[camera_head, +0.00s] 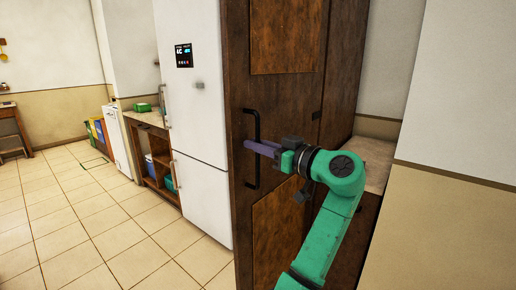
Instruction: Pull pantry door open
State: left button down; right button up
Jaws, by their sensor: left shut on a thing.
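The pantry door (286,92) is a tall dark brown wooden door with lighter inset panels, standing right of the middle in the head view. A black vertical bar handle (253,178) is fixed on its left part. My left gripper (256,146) reaches in from the right side of the door, with purple fingers shut on the handle at its middle. The fingers hide a short part of the handle. I cannot tell whether the door stands slightly ajar. My right gripper is not in view.
A white fridge (198,118) with a small display stands directly left of the door. Farther left are a low wooden counter (145,120) and colored boxes (97,130). The tiled floor (85,225) at the left is clear. A beige wall (455,230) bounds the right.

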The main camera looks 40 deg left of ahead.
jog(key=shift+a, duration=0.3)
pick_arm(q)
jog(key=c, duration=0.9)
grip_release()
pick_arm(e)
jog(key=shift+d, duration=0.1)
pick_arm(q)
jog(key=d+b, duration=0.2)
jog(key=d, duration=1.2)
jog(key=shift+s+d, duration=0.1)
jog(key=shift+d, duration=0.15)
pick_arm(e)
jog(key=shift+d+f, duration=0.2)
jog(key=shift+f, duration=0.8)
